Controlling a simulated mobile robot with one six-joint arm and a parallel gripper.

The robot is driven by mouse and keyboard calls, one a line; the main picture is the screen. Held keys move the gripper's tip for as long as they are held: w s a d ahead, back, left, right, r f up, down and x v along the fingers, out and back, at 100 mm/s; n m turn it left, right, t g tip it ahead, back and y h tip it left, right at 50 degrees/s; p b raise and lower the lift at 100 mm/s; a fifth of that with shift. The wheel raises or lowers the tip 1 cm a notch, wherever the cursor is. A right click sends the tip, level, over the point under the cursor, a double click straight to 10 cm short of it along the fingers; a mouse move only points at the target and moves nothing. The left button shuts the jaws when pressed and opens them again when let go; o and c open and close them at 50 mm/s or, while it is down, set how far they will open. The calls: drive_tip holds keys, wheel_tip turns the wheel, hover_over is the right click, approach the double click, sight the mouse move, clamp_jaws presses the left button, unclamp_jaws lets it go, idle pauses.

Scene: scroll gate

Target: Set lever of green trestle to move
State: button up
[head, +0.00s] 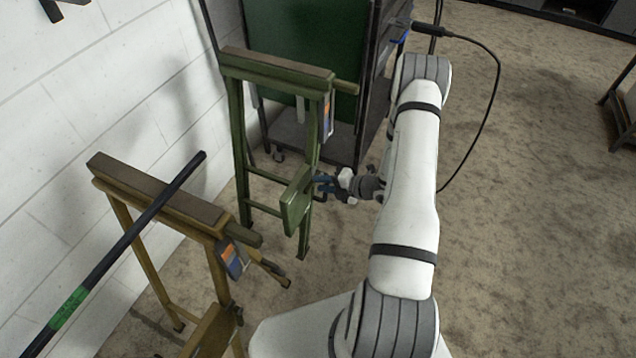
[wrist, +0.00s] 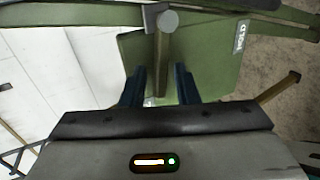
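The green trestle (head: 240,130) stands near the white wall in the head view. A green plate (head: 297,203) is on its lower right side. In the wrist view the plate (wrist: 210,60) carries the label HOLD (wrist: 240,37) near its right edge. The olive lever (wrist: 161,62) comes from a round grey pivot (wrist: 167,21) and points toward my gripper. My gripper (head: 320,186) is at the plate's right side in the head view. In the wrist view its blue fingers (wrist: 158,76) are open, with the lever between them and gaps on both sides.
A yellow-brown trestle (head: 160,198) stands at the front left, with a black pole (head: 120,248) lying across it. A dark rack with a green panel (head: 300,35) stands close behind the green trestle. The floor (head: 530,200) to the right is clear.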

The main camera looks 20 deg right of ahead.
drive_tip(key=v, duration=0.6)
drive_tip(key=shift+w+p, duration=0.1)
drive_tip(key=shift+p, duration=0.25)
drive_tip(key=s+a+r+n+g+p, duration=0.2)
drive_tip(key=a+r+n+g, duration=0.15)
drive_tip(key=r+n, duration=0.45)
drive_tip(key=s+a+r+n+g+p, duration=0.2)
drive_tip(key=a+r+n+p, duration=0.3)
drive_tip(key=r, duration=0.6)
drive_tip(key=s+a+r+n+g, duration=0.2)
drive_tip(key=a+r+n+g, duration=0.1)
drive_tip(key=r+n, duration=0.55)
drive_tip(key=s+r+n+t+h+p, duration=0.1)
drive_tip(key=s+r+n+h+p, duration=0.3)
drive_tip(key=s+r+n, duration=0.3)
drive_tip(key=s+r+n+t+h+p, duration=0.1)
drive_tip(key=s+r+n+h+p, duration=0.3)
drive_tip(key=r+n, duration=1.2)
drive_tip(key=s+h, duration=0.1)
drive_tip(key=s, duration=0.2)
drive_tip(key=shift+s+d+h, duration=0.2)
drive_tip(key=shift+s+h, duration=0.2)
